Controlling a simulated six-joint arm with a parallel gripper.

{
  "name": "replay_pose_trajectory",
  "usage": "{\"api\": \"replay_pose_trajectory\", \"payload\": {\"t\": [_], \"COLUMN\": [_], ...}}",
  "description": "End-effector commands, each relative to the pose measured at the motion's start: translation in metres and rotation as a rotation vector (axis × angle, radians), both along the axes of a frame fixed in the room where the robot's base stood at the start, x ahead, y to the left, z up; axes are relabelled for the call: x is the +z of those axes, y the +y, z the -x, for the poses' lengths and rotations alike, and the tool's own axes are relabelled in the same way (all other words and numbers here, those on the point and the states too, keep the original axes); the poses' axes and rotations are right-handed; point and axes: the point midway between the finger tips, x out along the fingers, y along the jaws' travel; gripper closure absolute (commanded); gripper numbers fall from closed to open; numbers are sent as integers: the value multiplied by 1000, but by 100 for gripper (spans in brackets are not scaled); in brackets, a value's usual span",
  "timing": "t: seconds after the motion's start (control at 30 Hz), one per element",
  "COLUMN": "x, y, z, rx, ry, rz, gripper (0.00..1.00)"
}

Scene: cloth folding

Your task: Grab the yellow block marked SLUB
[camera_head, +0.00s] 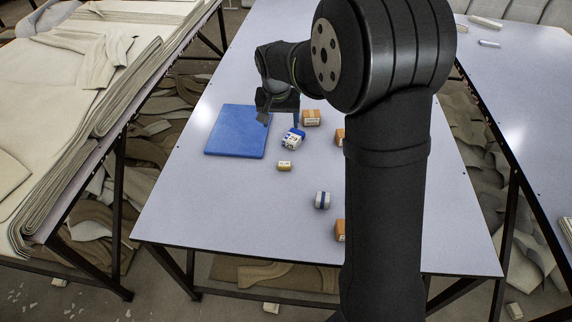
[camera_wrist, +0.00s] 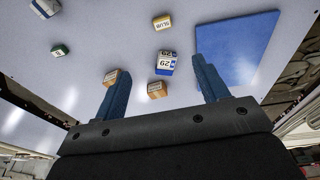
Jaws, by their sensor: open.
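The small yellow block (camera_head: 284,166) lies on the table in the head view, just in front of a white-and-blue block. In the wrist view the yellow block (camera_wrist: 162,21) shows its SLUB label near the top, beyond the fingertips. My gripper (camera_head: 280,119) is open above the table at the right edge of the blue mat, farther back than the yellow block. In the wrist view my gripper (camera_wrist: 160,66) has its blue fingers wide apart with nothing held. The white-and-blue block marked 29 (camera_wrist: 166,65) shows between the fingers.
The blue mat (camera_head: 236,132) lies left of the blocks. Orange blocks (camera_head: 311,118) lie near my gripper and to the right, partly behind my arm. A green block (camera_wrist: 60,50) shows in the wrist view. The table's front left is clear.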

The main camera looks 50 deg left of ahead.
Motion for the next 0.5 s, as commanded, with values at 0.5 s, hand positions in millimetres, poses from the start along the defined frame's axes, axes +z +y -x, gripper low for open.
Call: {"api": "replay_pose_trajectory", "payload": {"t": [0.5], "x": [-71], "y": [35], "z": [-45], "rx": [46], "ry": [157], "rz": [120], "gripper": [33]}}
